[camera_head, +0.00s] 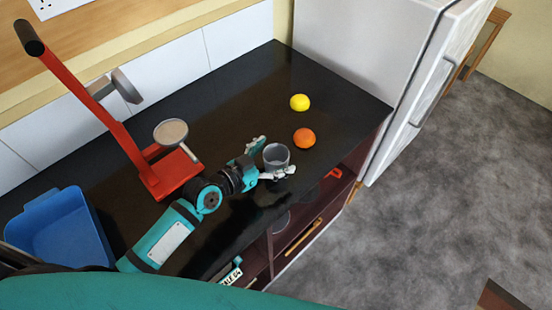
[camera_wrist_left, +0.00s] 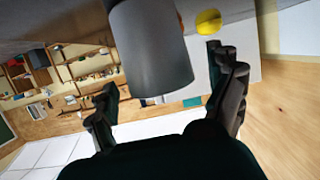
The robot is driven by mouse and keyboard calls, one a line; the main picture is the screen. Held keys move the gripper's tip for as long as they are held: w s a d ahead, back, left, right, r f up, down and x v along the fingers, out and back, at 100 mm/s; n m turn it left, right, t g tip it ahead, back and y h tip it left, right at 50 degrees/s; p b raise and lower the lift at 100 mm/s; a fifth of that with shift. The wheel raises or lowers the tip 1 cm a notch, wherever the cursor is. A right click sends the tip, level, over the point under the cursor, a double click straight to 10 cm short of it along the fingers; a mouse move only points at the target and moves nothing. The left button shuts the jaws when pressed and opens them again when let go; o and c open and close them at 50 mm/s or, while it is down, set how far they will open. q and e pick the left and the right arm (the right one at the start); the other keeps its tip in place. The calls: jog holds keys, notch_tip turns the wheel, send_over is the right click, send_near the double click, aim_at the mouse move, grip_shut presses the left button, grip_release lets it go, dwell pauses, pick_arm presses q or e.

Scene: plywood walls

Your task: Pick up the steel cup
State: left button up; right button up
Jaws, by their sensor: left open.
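The steel cup (camera_head: 277,157) is a grey, open-topped cylinder standing upright on the black countertop. My left gripper (camera_head: 269,158) is open, with one finger on each side of the cup. In the left wrist view the cup (camera_wrist_left: 152,50) fills the upper middle, and the gripper's fingers (camera_wrist_left: 165,95) show to its left and right. I cannot tell whether either finger touches the cup. My right gripper is not in view.
An orange (camera_head: 304,138) and a yellow lemon (camera_head: 299,102) lie behind the cup. A red press-like stand (camera_head: 140,150) and a blue bin (camera_head: 62,228) stand to the left. A white fridge (camera_head: 370,50) borders the counter. The black counter (camera_head: 235,105) is clear behind the gripper.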

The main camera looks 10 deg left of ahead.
pick_arm(q)
jog(key=shift+w+d+f, duration=0.3)
jog(key=shift+w+d, duration=0.05)
jog(key=shift+w, duration=0.25)
jog(key=shift+s, duration=0.1)
jog(key=c, duration=1.3)
jog(key=shift+o, duration=0.2)
jog(key=shift+r, duration=0.1)
